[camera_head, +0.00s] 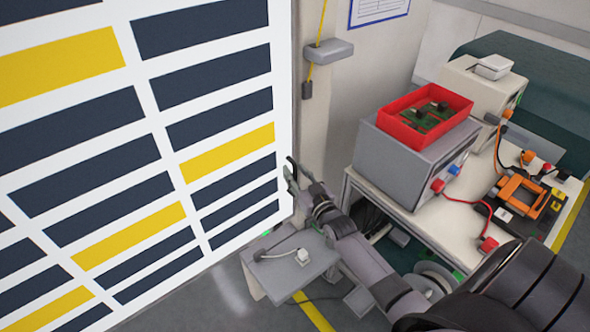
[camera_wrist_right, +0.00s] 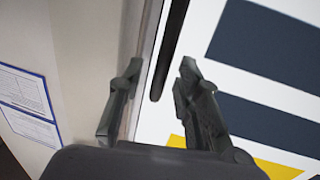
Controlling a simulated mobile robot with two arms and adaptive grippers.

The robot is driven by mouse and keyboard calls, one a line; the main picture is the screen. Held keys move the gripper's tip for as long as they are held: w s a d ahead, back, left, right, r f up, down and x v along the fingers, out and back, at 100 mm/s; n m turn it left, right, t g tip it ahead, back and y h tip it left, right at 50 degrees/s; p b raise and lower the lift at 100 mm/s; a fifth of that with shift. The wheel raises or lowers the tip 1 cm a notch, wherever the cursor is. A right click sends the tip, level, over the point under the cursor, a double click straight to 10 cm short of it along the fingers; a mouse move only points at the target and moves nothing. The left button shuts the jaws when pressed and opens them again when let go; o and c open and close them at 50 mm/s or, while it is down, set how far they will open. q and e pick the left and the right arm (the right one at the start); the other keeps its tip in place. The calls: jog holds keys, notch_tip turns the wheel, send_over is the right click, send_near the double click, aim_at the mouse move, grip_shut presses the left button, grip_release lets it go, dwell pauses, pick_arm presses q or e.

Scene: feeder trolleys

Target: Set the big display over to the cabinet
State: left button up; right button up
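The big display (camera_head: 147,119) is a tall white panel with rows of dark blue and yellow bars, filling the left of the head view. Its edge and face also show in the right wrist view (camera_wrist_right: 212,18). My right gripper (camera_head: 292,174) is at the display's right edge, above a small grey stand. In the wrist view its two fingers (camera_wrist_right: 157,88) are apart, with the display's edge running between them; contact is not clear. My left gripper is out of view. I cannot pick out the cabinet with certainty.
A bench (camera_head: 412,216) at right holds a grey device (camera_head: 402,168) with a red tray (camera_head: 408,127), a beige device (camera_head: 470,91) and an orange tool (camera_head: 520,190). The small grey stand (camera_head: 291,268) is below my right forearm. A wall is behind.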

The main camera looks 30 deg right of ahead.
jog(key=shift+w+d, duration=0.1)
jog(key=shift+w, duration=0.45)
jog(key=shift+c, duration=0.5)
grip_shut()
